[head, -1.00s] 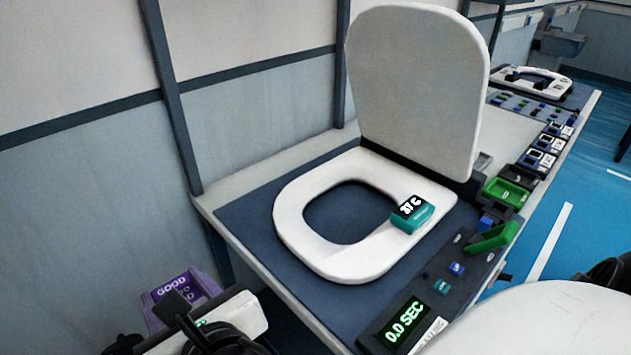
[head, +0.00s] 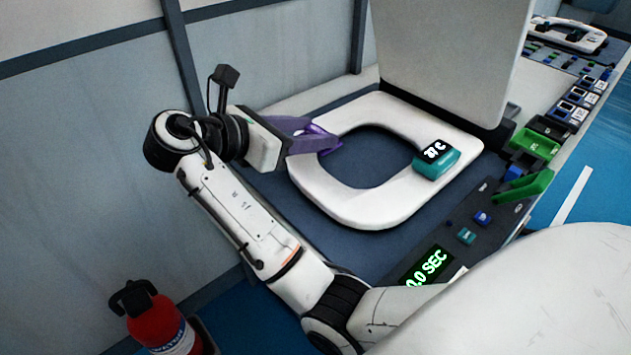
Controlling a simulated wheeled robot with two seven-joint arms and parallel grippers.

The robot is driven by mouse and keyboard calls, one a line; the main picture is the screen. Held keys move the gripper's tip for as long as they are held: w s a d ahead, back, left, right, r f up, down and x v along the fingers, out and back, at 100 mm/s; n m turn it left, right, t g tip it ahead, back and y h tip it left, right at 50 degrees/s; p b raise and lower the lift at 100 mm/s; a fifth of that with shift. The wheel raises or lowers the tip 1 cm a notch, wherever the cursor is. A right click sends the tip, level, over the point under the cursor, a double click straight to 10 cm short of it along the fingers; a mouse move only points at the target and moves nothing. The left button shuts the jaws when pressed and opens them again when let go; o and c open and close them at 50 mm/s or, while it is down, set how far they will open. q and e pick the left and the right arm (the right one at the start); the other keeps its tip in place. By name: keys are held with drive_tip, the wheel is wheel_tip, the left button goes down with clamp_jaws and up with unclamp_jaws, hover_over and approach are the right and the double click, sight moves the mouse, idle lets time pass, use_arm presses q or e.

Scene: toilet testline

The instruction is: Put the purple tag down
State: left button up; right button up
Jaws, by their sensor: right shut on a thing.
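The purple tag (head: 322,141) is in my right gripper (head: 308,137), at the left edge of the white toilet seat (head: 352,206). The gripper is shut on it and partly hides it. I see the tag nearly edge-on, so its lettering cannot be read. I cannot tell whether it touches the seat or hangs just above it. My left gripper is not in view.
The seat lies on a dark blue mat (head: 290,195) with its lid (head: 445,55) raised. A teal temperature meter (head: 437,160) sits on the seat's right side. A timer (head: 428,267) and green trays (head: 535,143) line the bench's right edge. A red extinguisher (head: 160,322) stands lower left.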

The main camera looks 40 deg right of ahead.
sight(310, 185)
wheel_tip(310, 185, down, 9)
drive_tip(key=shift+r+b, duration=0.1)
drive_tip(key=shift+b, duration=0.7)
drive_tip(key=shift+f, duration=0.25)
drive_tip(key=o, duration=1)
drive_tip(key=shift+f, duration=0.1)
